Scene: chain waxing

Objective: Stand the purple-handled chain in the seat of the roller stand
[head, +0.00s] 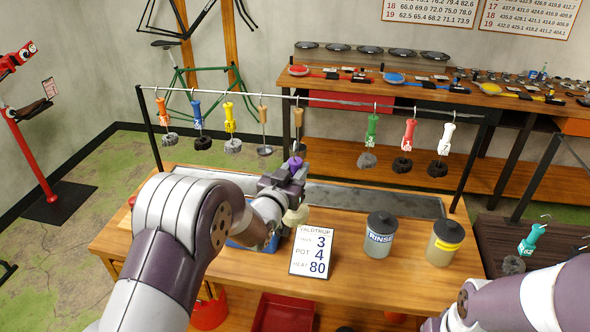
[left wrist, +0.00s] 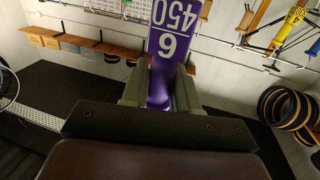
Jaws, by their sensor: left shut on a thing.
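My left gripper (head: 294,172) is shut on the purple handle (head: 296,162), over the back of the wooden workbench. In the left wrist view the purple handle (left wrist: 160,88) stands between the two fingers, with a purple tag (left wrist: 172,32) reading 450 and another digit, upside down.
Other handled chains hang along a rail (head: 215,91) above the bench. A RINSE pot (head: 379,238), a yellow-marked pot (head: 443,244) and a number card (head: 313,250) stand on the workbench (head: 345,210). A teal-handled chain (head: 532,238) is at the right.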

